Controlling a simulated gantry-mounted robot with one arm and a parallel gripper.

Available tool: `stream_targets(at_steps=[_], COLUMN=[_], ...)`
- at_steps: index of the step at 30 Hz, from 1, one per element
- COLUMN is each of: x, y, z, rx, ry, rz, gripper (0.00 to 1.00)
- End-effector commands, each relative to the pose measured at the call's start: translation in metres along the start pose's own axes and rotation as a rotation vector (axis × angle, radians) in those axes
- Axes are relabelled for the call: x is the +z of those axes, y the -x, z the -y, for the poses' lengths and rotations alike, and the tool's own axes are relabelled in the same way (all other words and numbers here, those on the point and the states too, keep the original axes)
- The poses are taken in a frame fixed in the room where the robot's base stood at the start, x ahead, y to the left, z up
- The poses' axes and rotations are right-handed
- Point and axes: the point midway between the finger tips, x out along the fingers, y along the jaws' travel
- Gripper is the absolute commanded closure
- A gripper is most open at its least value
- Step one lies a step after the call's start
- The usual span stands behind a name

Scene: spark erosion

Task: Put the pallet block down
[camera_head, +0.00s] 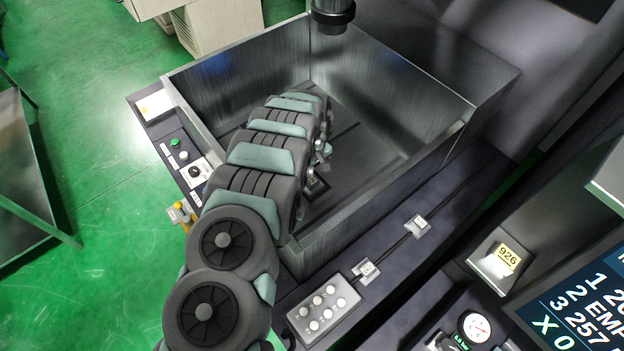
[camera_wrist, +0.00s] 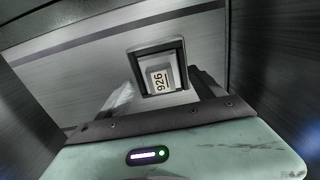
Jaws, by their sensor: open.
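The pallet block (camera_wrist: 161,78) shows in the wrist view as a small pale grey block with a label reading 926. It sits inside a dark square frame (camera_wrist: 181,50) on the grey tank floor. My gripper (camera_wrist: 163,97) is open, with one pale finger to the left of the block and one to the right. I cannot tell how close the fingers are to its sides. In the head view my arm reaches down into the open metal tank (camera_head: 370,215), and it largely hides the gripper and the block.
The tank walls stand close around my arm. A dark machine head (camera_head: 332,14) hangs over the back edge. A button panel (camera_head: 322,308) is on the front ledge. A plate marked 926 (camera_head: 497,263) and a screen (camera_head: 580,305) are at the right.

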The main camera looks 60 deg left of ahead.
Motion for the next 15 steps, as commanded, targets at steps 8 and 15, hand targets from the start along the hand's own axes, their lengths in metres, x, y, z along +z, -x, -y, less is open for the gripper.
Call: stream_targets(at_steps=[8, 15], x=[0.000, 0.001], y=[0.036, 0.069], z=[-0.001, 0.000], rx=[0.002, 0.001], ry=[0.001, 0.000], rz=[-0.002, 0.000], gripper=[0.22, 0.22])
